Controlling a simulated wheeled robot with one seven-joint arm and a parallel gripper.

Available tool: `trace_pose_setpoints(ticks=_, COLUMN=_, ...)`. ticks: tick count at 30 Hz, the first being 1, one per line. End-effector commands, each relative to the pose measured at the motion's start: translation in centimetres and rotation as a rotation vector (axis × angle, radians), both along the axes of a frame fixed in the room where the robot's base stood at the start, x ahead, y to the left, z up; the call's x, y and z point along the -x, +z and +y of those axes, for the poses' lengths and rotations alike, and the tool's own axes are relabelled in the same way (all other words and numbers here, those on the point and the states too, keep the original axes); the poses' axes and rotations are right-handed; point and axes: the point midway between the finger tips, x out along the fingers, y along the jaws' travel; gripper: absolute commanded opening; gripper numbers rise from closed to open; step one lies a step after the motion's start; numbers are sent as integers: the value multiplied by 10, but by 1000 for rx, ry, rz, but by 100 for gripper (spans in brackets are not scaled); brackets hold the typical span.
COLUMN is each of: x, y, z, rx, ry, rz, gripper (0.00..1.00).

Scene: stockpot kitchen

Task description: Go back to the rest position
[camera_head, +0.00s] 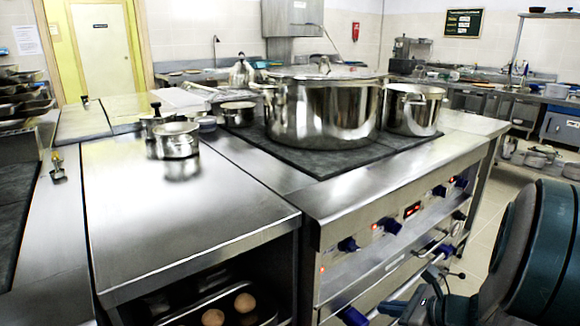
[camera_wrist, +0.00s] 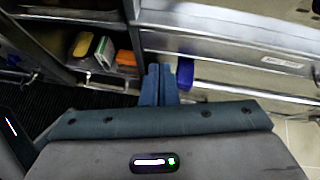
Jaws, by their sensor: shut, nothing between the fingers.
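My gripper (camera_wrist: 159,70) is shut, with its two blue fingers together and nothing between them. In the wrist view it is in front of the stove's lower front, close to a blue knob (camera_wrist: 185,73); I cannot tell whether they touch. In the head view my arm fills the lower right, in front of the stove (camera_head: 400,190). A large steel stockpot (camera_head: 322,112) stands on the dark cooktop (camera_head: 300,160) with a lid on it, clear of my arm.
A smaller pot (camera_head: 412,110) stands right of the stockpot. Small lidded pots (camera_head: 177,142) sit on the steel counter (camera_head: 170,215). Round brown items (camera_head: 244,302) lie in a tray below. Boxes (camera_wrist: 102,50) sit on a shelf. Floor (camera_head: 510,165) shows at right.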

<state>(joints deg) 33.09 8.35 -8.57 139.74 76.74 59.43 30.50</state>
Motion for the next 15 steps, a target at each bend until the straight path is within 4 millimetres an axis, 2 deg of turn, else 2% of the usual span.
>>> trace_pose_setpoints(ticks=1, x=5, y=33, z=16, rx=55, ry=91, rz=-16, gripper=0)
trace_pose_setpoints(ticks=3, x=15, y=57, z=36, rx=138, ry=227, rz=-35, gripper=0)
trace_pose_setpoints(ticks=9, x=47, y=116, z=77, rx=378, ry=601, rz=-104, gripper=0)
trace_pose_setpoints(ticks=15, x=79, y=173, z=99, rx=629, ry=965, rz=-189, gripper=0)
